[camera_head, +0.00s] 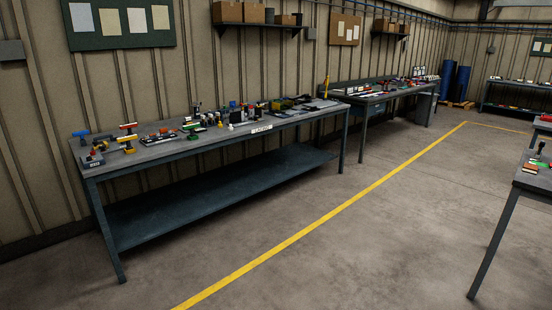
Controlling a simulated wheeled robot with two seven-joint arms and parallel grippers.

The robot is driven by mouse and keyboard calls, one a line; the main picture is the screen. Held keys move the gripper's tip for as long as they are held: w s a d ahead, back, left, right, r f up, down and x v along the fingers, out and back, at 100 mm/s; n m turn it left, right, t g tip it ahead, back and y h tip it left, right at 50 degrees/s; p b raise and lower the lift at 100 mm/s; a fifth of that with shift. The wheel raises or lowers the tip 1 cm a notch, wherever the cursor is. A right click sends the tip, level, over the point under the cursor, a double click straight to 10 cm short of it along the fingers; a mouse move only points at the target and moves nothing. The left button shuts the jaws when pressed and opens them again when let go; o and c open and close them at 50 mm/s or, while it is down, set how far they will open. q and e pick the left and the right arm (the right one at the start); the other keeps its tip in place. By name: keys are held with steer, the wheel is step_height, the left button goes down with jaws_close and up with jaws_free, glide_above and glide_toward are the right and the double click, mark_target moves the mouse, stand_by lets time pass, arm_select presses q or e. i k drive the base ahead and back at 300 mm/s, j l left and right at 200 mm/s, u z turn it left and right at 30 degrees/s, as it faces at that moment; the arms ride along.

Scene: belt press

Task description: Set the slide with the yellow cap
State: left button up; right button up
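I cannot pick out the slide with the yellow cap for certain; the parts on the benches are too small at this distance. Small yellow bits also show among the parts further right on that bench. Neither of my grippers is in view.
The near workbench stands along the wall, with a blue-handled device (80,134) and several small tools on top. A second bench (375,96) stands beyond it, and another table (530,180) is at the right edge. The floor (370,230) between is clear, crossed by a yellow line (330,213).

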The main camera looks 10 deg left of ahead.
mark_target(257, 112)
steer(key=i+j+u, duration=0.1)
steer(key=i, duration=0.6)
steer(key=i+j+u, duration=0.1)
steer(key=i, duration=0.6)
steer(key=i+u, duration=0.1)
steer(key=i, duration=0.6)
steer(key=i+u, duration=0.1)
steer(key=i, duration=0.6)
steer(key=i+l+u, duration=0.1)
steer(key=i, duration=0.6)
steer(key=i+l+u, duration=0.1)
steer(key=i, duration=0.6)
